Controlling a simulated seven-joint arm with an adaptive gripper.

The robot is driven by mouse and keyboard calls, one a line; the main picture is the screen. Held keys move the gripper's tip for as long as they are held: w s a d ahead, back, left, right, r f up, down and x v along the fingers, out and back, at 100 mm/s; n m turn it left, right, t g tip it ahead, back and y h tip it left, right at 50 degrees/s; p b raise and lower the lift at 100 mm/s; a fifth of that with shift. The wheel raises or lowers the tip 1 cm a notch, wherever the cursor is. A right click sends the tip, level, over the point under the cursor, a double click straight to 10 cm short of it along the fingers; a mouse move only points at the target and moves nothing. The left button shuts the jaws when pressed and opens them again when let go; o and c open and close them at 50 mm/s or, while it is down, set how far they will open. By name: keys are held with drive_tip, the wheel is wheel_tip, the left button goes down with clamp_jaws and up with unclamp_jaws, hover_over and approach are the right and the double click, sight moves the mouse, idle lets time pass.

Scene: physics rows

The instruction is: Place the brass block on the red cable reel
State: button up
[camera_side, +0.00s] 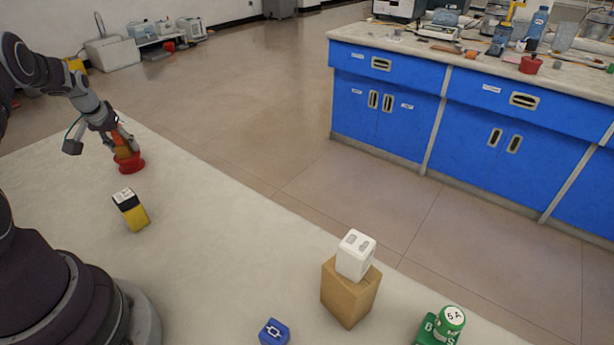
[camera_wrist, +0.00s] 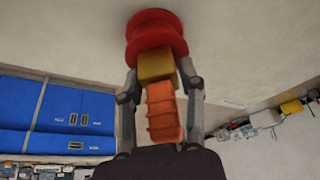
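The red cable reel (camera_side: 131,165) stands on the pale table at the left in the side view. It also shows at the top of the wrist view (camera_wrist: 155,35). The brass block (camera_wrist: 155,65) is right at the reel, its end against or very close to it. An orange ribbed piece (camera_wrist: 163,112) is lined up with the block on the side away from the reel, between my fingers. My gripper (camera_wrist: 158,72) has one finger on each side of the brass block, very close to its sides. I cannot tell whether the fingers press on it.
A black-and-yellow block (camera_side: 131,210) stands near the reel. A white block (camera_side: 355,254) sits on a tan block (camera_side: 349,292) farther right. A blue block (camera_side: 273,332) and a green piece (camera_side: 441,325) are at the front. The table between is clear. A blue lab bench (camera_side: 390,119) stands beyond.

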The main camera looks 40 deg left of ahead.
drive_tip(key=shift+o, duration=1.3)
drive_tip(key=shift+r, duration=0.1)
drive_tip(key=v, duration=1.2)
drive_tip(key=w+d+r+m+t, duration=0.15)
drive_tip(key=w+d+r, duration=0.3)
drive_tip(key=d, duration=0.55)
drive_tip(key=s+d+m+h, duration=0.1)
drive_tip(key=s+d+m, duration=0.1)
drive_tip(key=d, duration=0.5)
drive_tip(key=s+d+r+m+h, duration=0.1)
drive_tip(key=s+d+m, duration=0.2)
drive_tip(key=d, duration=0.4)
drive_tip(key=s+d+m+h, duration=0.1)
drive_tip(key=s+d+m, duration=0.1)
drive_tip(key=d, duration=0.5)
drive_tip(key=shift+s+r+t, duration=0.2)
drive_tip(key=shift+s+t, duration=0.25)
drive_tip(key=shift+s, duration=0.2)
